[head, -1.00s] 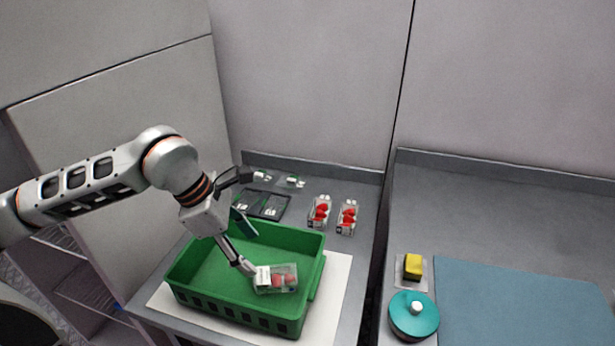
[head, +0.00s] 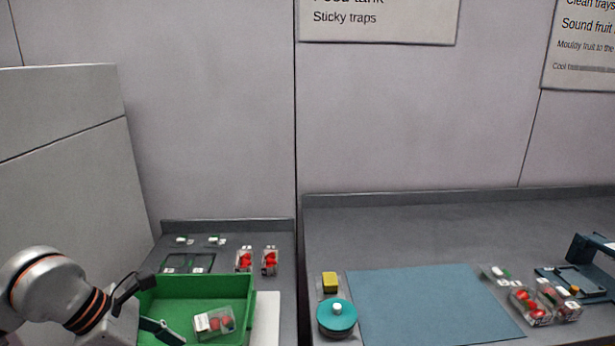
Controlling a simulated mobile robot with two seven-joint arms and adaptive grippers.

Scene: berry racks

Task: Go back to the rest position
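My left gripper (head: 167,308) is open and empty at the lower left, by the left side of the green crate (head: 205,283). One dark finger points up and right, and the other reaches over the crate's left part. A clear punnet with red berries (head: 214,322) lies in the crate, to the right of the gripper and apart from it. The crate's front is cut off by the picture's lower edge. My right gripper is not in view.
Two berry punnets (head: 244,260) and a dark tray (head: 188,263) stand behind the crate. On the right counter are a yellow block (head: 330,282), a teal lidded pot (head: 337,317), a bare blue mat (head: 430,305), several punnets (head: 530,305) and a dark blue device (head: 592,250).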

